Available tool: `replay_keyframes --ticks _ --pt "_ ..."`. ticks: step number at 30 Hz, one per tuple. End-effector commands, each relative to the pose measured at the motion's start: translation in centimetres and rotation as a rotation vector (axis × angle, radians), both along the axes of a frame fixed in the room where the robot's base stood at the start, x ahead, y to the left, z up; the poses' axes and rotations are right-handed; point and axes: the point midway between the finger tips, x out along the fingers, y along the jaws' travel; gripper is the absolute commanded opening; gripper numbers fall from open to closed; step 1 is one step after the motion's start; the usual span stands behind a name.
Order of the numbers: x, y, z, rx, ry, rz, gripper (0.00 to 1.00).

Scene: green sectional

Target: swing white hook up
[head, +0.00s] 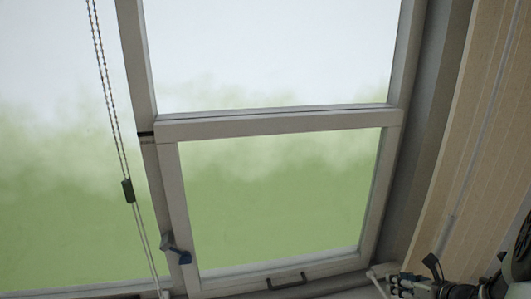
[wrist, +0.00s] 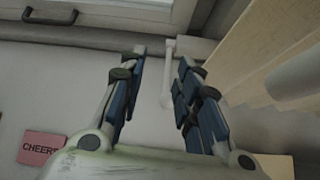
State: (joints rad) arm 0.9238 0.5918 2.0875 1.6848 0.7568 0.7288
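The white hook (wrist: 167,78) hangs as a thin white bar below the window sill in the wrist view, its upper end at the sill. It also shows at the lower right of the head view (head: 377,282), just left of my gripper. My gripper (wrist: 163,60) is open, with its blue-padded fingers on either side of the bar. In the head view my gripper (head: 402,284) is partly cut off by the frame.
A window frame (head: 280,122) with a dark handle (head: 287,281) and a blue-grey latch (head: 176,250) stands left of the hook. A beaded cord (head: 108,92) hangs farther left. A beige slatted panel (head: 497,130) is close on the right. A pink card (wrist: 43,148) lies lower left.

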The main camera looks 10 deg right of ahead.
Motion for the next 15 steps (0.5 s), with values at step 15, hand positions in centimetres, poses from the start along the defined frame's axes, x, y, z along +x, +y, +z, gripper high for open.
replay_keyframes --ticks 15 --pt "-7.5 28.1 15.7 -0.997 -0.155 1.478 0.31"
